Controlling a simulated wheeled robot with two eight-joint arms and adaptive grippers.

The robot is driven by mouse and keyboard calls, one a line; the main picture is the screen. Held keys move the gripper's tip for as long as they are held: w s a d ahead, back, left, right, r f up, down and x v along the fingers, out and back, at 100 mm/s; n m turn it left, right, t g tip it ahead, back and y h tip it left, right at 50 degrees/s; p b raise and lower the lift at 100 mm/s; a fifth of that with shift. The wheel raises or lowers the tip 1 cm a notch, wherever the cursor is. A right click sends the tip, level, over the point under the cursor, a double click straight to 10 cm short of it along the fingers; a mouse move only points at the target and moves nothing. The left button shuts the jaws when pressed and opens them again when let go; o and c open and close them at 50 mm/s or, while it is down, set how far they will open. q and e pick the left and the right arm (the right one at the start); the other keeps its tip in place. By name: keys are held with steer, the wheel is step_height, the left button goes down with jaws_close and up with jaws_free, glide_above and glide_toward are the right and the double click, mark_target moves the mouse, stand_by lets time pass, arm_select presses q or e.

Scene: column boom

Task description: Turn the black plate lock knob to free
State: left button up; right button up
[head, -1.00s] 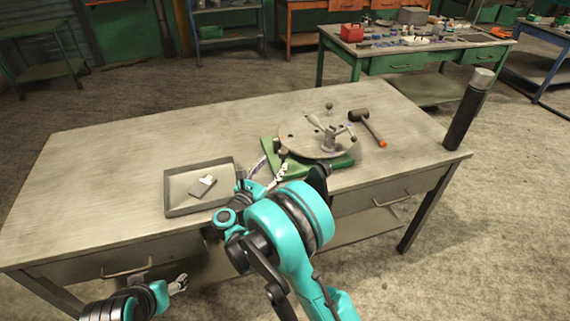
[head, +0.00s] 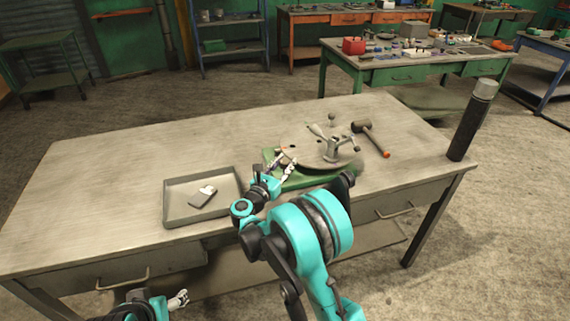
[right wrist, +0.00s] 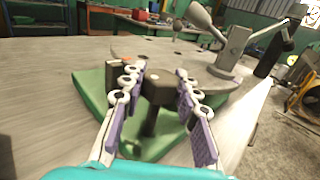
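The black plate lock knob (right wrist: 158,88) is a dark block-shaped head on a dark stem, in the middle of the right wrist view. It stands at the near edge of the green base (right wrist: 90,90), in front of the round grey plate (head: 318,154). My right gripper (right wrist: 158,92) is open, with one finger on each side of the knob. Whether either finger touches it I cannot tell. In the head view my right gripper (head: 283,164) reaches the green base's left side, and the knob is not clearly visible there. My left gripper (head: 180,299) hangs low in front of the table, small in view.
A grey clamp (head: 334,148) stands on the plate. A mallet (head: 369,137) lies behind it to the right. A shallow tray (head: 172,205) with a small grey item (head: 203,197) is left of my right gripper. A dark post (head: 470,125) stands at the table's right corner.

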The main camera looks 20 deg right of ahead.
steer(key=c, duration=0.3)
steer(key=shift+c, duration=0.2)
steer(key=n+t+y, duration=0.1)
steer(key=y, duration=0.1)
steer(key=n+t+y+b, duration=0.1)
steer(key=n+t+y, duration=0.1)
steer(key=shift+d+n+y, duration=0.15)
steer(key=shift+n+y, duration=0.15)
steer(key=n+y, duration=0.1)
steer(key=y, duration=0.1)
steer(key=n+t+y, duration=0.1)
steer(key=n+y, duration=0.1)
steer(key=y, duration=0.1)
steer(key=shift+n+t, duration=0.3)
steer(key=n+y, duration=0.2)
steer(key=y, duration=0.2)
steer(key=n+y, duration=0.3)
steer(key=y, duration=0.1)
steer(key=shift+d+g+y+b, duration=0.1)
steer(key=shift+g+y+b, duration=0.2)
steer(key=shift+g+y, duration=0.1)
steer(key=n+g+y, duration=0.2)
steer(key=y, duration=0.1)
steer(key=n+g+y, duration=0.2)
steer(key=n+y, duration=0.1)
steer(key=shift+a+n+y, duration=0.2)
steer(key=shift+n+y, duration=0.1)
steer(key=shift+y, duration=0.1)
steer(key=shift+g, duration=0.5)
